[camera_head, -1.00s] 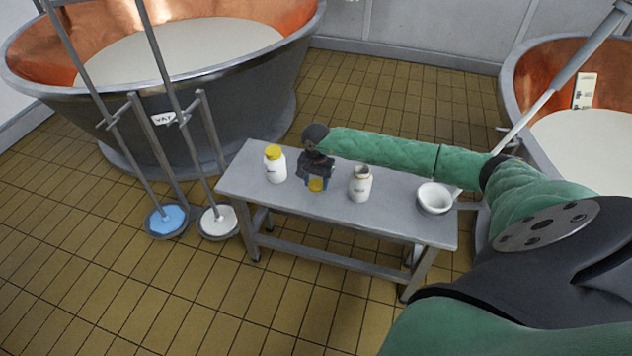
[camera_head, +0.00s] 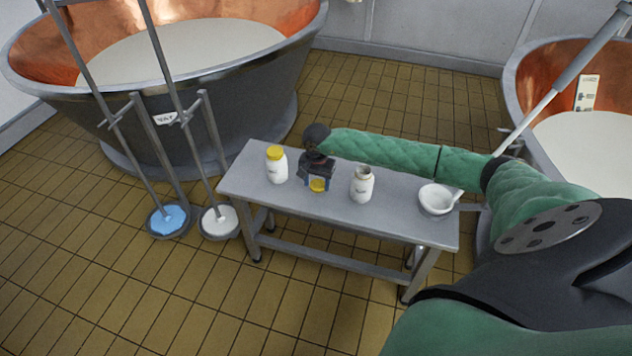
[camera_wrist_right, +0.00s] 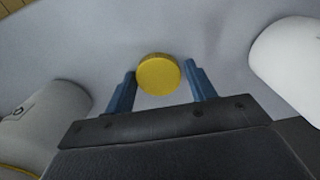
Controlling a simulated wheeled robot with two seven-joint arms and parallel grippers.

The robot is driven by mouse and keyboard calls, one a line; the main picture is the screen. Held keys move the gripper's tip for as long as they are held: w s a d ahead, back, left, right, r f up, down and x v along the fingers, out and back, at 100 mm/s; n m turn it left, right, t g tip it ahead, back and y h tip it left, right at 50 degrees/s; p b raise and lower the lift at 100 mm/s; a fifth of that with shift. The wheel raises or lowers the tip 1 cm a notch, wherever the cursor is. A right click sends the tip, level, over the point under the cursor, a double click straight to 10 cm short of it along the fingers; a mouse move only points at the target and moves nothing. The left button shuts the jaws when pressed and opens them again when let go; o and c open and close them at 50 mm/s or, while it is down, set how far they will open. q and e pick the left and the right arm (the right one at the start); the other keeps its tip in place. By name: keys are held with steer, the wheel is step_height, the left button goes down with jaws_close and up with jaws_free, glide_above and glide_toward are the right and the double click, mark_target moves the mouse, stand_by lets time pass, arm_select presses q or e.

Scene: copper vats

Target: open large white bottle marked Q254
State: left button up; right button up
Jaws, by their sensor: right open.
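Two white bottles stand upright on the grey table (camera_head: 405,224). The left bottle (camera_head: 277,170) wears a yellow cap; the right bottle (camera_head: 361,186) has an uncovered mouth. Their labels are too small to read. A loose yellow cap (camera_head: 318,186) is on the table between them. My right gripper (camera_head: 317,181) is open above the cap, with its blue fingers on either side. A white bottle shows at each edge there. My left gripper is not in view.
A white bowl (camera_head: 436,204) stands at the table's right end. Two long-handled tools, one with a blue disc (camera_head: 168,219) and one with a white disc (camera_head: 219,219), stand left of the table. Large copper vats stand behind left and at right.

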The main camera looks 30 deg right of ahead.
mark_target(317, 184)
steer(key=shift+s+d+r+p, duration=0.1)
steer(key=shift+s+d+p, duration=0.1)
steer(key=shift+s+p, duration=0.15)
arm_select(q)
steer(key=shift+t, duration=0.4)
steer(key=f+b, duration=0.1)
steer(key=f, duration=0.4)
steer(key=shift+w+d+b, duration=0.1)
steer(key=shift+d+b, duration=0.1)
steer(key=shift+b, duration=0.2)
arm_select(e)
step_height(317, 184, up, 12)
steer(key=shift+w, duration=0.3)
steer(key=shift+a, duration=0.1)
